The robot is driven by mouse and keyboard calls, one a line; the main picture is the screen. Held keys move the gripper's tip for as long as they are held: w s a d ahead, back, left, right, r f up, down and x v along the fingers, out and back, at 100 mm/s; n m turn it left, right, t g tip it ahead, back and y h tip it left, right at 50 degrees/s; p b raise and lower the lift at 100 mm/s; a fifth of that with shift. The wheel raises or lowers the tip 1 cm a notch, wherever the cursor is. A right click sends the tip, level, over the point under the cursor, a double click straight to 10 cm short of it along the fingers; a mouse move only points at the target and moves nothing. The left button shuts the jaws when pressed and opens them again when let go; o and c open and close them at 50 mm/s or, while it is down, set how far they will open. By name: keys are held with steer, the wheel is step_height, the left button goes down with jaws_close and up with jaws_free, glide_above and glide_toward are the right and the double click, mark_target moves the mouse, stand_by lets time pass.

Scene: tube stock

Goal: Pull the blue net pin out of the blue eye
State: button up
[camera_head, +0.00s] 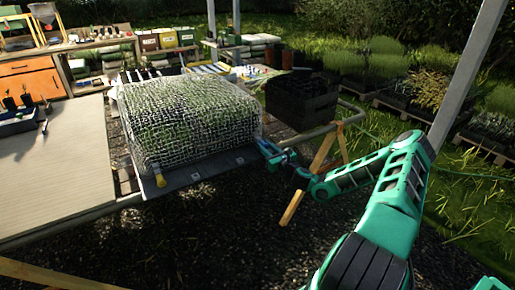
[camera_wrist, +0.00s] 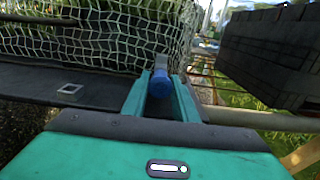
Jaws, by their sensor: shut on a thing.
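The blue net pin (camera_wrist: 161,84) shows its round blue head in the wrist view, between the two fingers of my gripper (camera_wrist: 160,98). The fingers are shut on it from both sides. A grey piece shows just beyond the head, at the corner of the net-covered stock (camera_wrist: 95,45). The blue eye cannot be made out, so I cannot tell how far the pin sits in it. In the head view my gripper (camera_head: 272,152) is at the right front corner of the netted block (camera_head: 190,120), beside the dark edge strip (camera_head: 205,172).
A yellow-headed pin (camera_head: 160,180) is at the strip's left front. A dark crate (camera_head: 302,98) stands right of the net and close in the wrist view (camera_wrist: 270,45). A metal rail (camera_wrist: 250,118) and wooden trestle (camera_head: 322,150) are nearby. A bench top (camera_head: 55,165) is left.

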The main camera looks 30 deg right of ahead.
steer(key=shift+s, duration=0.15)
steer(key=s, duration=0.9)
stand_by(1.3)
